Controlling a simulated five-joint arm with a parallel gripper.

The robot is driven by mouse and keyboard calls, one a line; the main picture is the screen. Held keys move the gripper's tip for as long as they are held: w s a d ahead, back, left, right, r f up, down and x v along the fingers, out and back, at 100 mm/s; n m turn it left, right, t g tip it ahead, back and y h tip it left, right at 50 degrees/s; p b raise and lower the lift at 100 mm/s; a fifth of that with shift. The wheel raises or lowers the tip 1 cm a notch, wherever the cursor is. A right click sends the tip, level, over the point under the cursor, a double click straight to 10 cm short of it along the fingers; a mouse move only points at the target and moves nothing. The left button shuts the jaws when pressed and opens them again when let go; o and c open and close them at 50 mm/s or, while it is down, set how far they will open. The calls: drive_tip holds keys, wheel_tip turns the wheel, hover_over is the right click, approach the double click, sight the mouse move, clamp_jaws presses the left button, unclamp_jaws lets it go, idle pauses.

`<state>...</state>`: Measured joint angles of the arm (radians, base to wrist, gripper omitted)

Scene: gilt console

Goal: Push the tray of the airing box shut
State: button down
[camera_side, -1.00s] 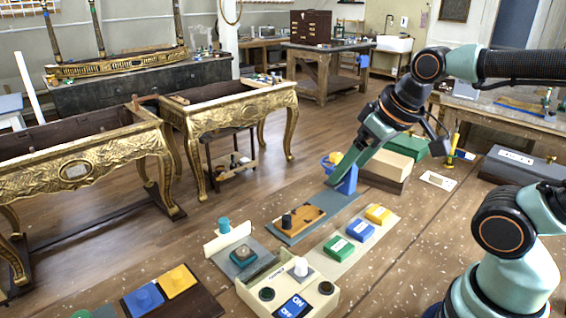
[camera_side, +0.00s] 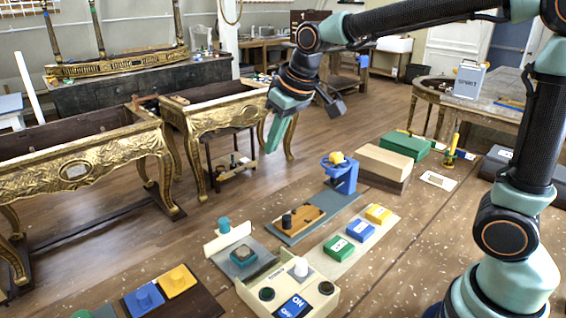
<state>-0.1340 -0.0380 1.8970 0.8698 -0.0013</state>
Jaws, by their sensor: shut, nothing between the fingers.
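The airing box looks to be the cream box (camera_side: 318,302) with dark round knobs, a pale knob and a blue ON/OFF plate, at the bottom centre. Its tray (camera_side: 222,262) stands out toward the upper left, with a grey floor and a cream front panel that bears a teal knob (camera_side: 224,225). My gripper (camera_side: 271,150) is shut and empty. It points down, appears raised well above the work surface, and is up and to the right of the tray in the picture.
Right of the tray are an orange-brown wooden board (camera_side: 308,219) with a black knob, a strip with green (camera_side: 338,247), blue and yellow blocks, and a blue stand (camera_side: 346,182) with a yellow piece on top. Blue and yellow plates (camera_side: 176,281) lie lower left.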

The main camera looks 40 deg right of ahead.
drive_tip(key=w+a+f+n+g, duration=0.1)
drive_tip(key=w+a+f, duration=0.85)
drive_tip(key=w, duration=0.25)
drive_tip(key=x, duration=0.6)
drive_tip(key=s+x, duration=0.1)
drive_tip(key=x, duration=0.3)
drive_tip(key=shift+d+f, duration=0.25)
drive_tip(key=shift+d, duration=0.05)
drive_tip(key=shift+s+d, duration=0.2)
drive_tip(key=shift+s, duration=0.6)
drive_tip(key=shift+s+d, duration=0.2)
drive_tip(key=shift+s, duration=0.6)
drive_tip(key=shift+y, duration=0.3)
drive_tip(key=s, duration=1.2)
drive_tip(key=shift+s, duration=0.25)
drive_tip(key=shift+f, duration=0.1)
